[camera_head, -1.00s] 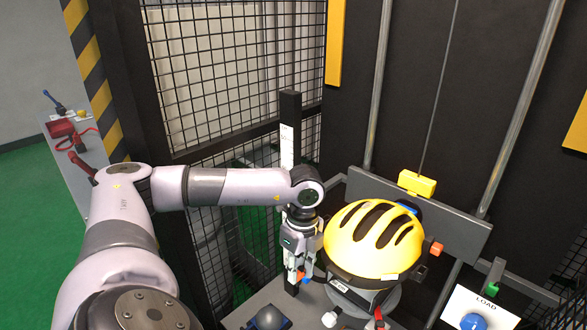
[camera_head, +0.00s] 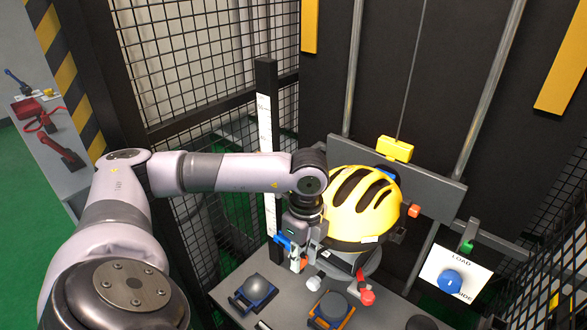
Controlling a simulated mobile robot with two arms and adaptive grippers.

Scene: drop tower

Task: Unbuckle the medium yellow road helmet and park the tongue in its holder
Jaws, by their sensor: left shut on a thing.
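The yellow road helmet (camera_head: 358,205) with dark vents sits on a dark support, right of centre. My left gripper (camera_head: 292,262) points down just left of the helmet's lower edge. It is shut on a small part that seems to be the buckle tongue, but the fingers mostly hide it. Blue and orange bits show around the fingertips. A red piece (camera_head: 366,297) and a white-tipped piece (camera_head: 314,284) sit below the helmet; I cannot tell which is the tongue holder. The strap is not clearly visible. My right gripper is out of view.
A panel (camera_head: 455,262) with a blue knob is at right. A mesh fence (camera_head: 215,70) and a scaled post (camera_head: 265,120) stand behind my arm.

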